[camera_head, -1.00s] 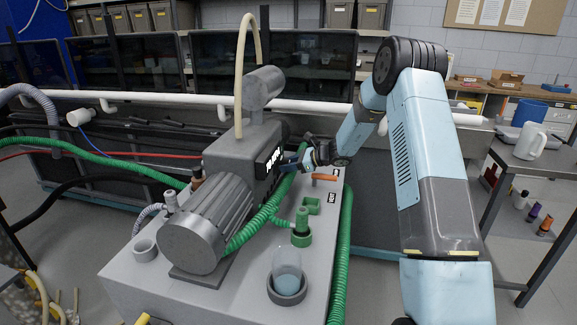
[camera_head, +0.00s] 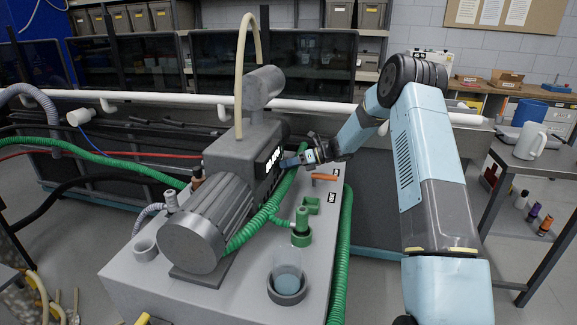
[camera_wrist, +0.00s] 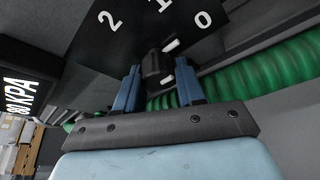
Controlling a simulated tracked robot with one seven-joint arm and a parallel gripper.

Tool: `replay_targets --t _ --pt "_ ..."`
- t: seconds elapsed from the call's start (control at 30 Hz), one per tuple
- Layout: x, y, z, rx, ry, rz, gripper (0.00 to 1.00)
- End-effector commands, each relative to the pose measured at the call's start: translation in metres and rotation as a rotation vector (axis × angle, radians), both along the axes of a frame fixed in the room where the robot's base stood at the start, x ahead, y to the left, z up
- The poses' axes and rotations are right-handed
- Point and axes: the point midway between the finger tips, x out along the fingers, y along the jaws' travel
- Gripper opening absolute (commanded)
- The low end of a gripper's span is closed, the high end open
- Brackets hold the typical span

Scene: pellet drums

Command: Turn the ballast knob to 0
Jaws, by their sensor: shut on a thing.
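The ballast knob (camera_wrist: 153,70) is black and shows in the wrist view, in front of a dark dial plate (camera_wrist: 128,38) with white numbers 2, 1 and 0. A short white mark (camera_wrist: 170,46) shows at the knob, on the side of the 1 and 0; I cannot tell exactly which number it points at. My gripper (camera_wrist: 160,77) has its two blue fingers either side of the knob, shut on it. In the head view my gripper (camera_head: 286,162) reaches the right side of the grey pump (camera_head: 240,150) and hides the knob.
A lit display reading in KPA (camera_wrist: 20,92) is left of the dial. A green ribbed hose (camera_wrist: 270,70) runs close behind the fingers. On the grey bench top (camera_head: 225,295) stand a green fitting (camera_head: 301,232), an orange handle (camera_head: 324,177) and a cup (camera_head: 287,275).

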Motion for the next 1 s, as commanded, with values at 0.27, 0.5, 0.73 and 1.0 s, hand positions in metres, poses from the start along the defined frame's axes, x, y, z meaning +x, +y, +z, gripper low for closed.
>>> replay_targets --t 0.27,0.5,0.73,1.0 --pt "0.0003 -0.0009 -0.0019 0.007 0.03 -0.003 0.08" --pt "0.0004 -0.0012 -0.0018 0.008 0.029 -0.003 0.08" --pt "0.0004 -0.001 -0.0012 0.008 0.028 -0.003 0.54" --pt "0.0003 -0.0006 -0.0004 0.009 0.027 -0.001 0.61"
